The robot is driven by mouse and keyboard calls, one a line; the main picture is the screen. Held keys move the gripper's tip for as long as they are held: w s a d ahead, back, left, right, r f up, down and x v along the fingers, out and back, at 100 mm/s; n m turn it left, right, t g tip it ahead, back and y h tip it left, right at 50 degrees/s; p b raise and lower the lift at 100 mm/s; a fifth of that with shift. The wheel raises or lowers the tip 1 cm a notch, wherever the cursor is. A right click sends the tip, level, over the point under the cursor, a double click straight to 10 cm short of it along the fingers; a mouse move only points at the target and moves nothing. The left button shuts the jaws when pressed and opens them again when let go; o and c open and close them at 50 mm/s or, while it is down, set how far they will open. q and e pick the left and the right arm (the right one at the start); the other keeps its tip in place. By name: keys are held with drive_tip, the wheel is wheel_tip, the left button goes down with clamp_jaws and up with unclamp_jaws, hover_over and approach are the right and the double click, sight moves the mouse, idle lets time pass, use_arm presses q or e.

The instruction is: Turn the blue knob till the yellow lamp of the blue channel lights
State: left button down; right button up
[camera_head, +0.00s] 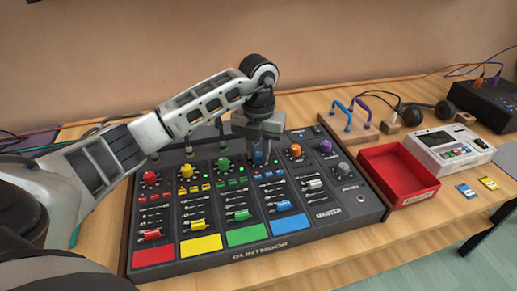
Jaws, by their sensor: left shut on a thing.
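The dark mixer (262,253) lies on the wooden table, with red, yellow, green and blue channels side by side. The blue knob (258,158) is at the top of the blue channel, partly hidden by my left gripper (258,147). My left gripper points down from above and is shut on the blue knob. Small coloured buttons or lamps (268,175) sit just below the knob; they are too small to tell whether a yellow lamp is lit. My right gripper is not in view.
A red open tray (407,198) stands right of the mixer. Beyond it are a white device (448,150), headphones (432,113) and a black box (487,100) with cables. Blue and yellow cards (466,190) lie at the right. The wall (340,40) rises behind the table.

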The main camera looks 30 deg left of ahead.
sight(258, 154)
use_arm(q)
drive_tip(key=shift+m+b, duration=0.6)
drive_tip(key=shift+m, duration=2.2)
drive_tip(key=shift+r, duration=0.1)
drive_tip(key=c, duration=1.2)
unclamp_jaws()
drive_tip(key=shift+c, duration=0.2)
wheel_tip(258, 154, up, 16)
drive_tip(key=p, duration=0.1)
